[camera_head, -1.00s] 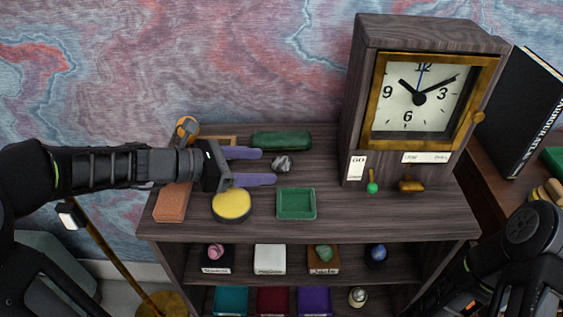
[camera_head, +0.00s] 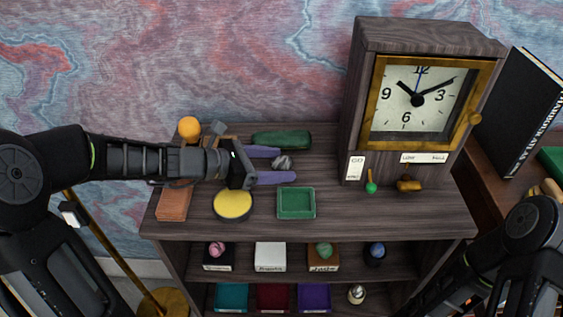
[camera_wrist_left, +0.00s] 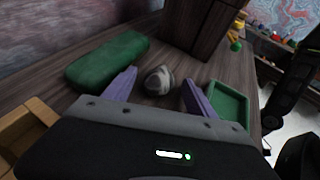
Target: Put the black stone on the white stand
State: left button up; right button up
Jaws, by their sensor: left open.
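A small grey-black stone with pale streaks (camera_head: 283,163) lies on the top of the dark wooden shelf unit. My left gripper (camera_head: 285,165) is open, with its two purple fingers reaching to either side of the stone. In the left wrist view the stone (camera_wrist_left: 159,80) sits between and slightly beyond the fingertips; I cannot tell whether they touch it. The white stand (camera_head: 270,257) is on the shelf below, with a label on its front and nothing on top. My right arm shows at the lower right, its gripper out of view.
A green case (camera_head: 281,140) lies behind the stone, a green tray (camera_head: 296,203) and yellow-topped round tin (camera_head: 233,205) in front. A clock (camera_head: 415,110) stands right.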

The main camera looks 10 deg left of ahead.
pick_arm(q)
grip_shut()
dwell(0.8)
